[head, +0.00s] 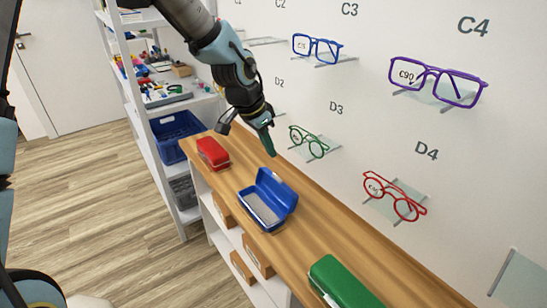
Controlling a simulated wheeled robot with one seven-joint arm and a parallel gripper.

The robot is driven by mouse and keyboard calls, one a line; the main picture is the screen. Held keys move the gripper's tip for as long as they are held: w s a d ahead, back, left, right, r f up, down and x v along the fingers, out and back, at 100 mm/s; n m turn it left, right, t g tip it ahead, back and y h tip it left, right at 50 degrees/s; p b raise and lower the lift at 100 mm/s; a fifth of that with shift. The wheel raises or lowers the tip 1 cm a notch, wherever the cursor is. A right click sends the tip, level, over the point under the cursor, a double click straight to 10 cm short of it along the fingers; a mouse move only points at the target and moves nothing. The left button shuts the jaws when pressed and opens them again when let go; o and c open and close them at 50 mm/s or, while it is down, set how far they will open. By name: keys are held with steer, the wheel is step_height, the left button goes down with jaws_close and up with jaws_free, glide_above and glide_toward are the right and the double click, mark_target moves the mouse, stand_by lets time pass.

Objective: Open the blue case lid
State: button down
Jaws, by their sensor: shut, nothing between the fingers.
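The blue case (268,199) stands on the wooden counter (300,237), in the middle of the head view. Its lid (276,189) is raised at the back, and the grey inside (261,209) shows and looks empty. My gripper (270,145) is shut and empty. It points down above and behind the blue case, apart from it in the picture, near the wall.
A closed red case (212,153) lies at the counter's far end, and a green case (343,282) at the near end. Blue (318,49), purple (437,81), green (308,142) and red glasses (394,196) sit on wall shelves. A shelf rack holds a blue crate (172,146).

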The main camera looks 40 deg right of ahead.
mark_target(276, 175)
steer(key=p+x, duration=0.2)
steer(key=x, duration=0.7)
steer(key=shift+f, duration=0.15)
steer(key=shift+w+a, duration=0.1)
steer(key=shift+a, duration=0.25)
steer(key=a, duration=0.1)
steer(key=a+b, duration=0.1)
steer(key=shift+a+r, duration=0.4)
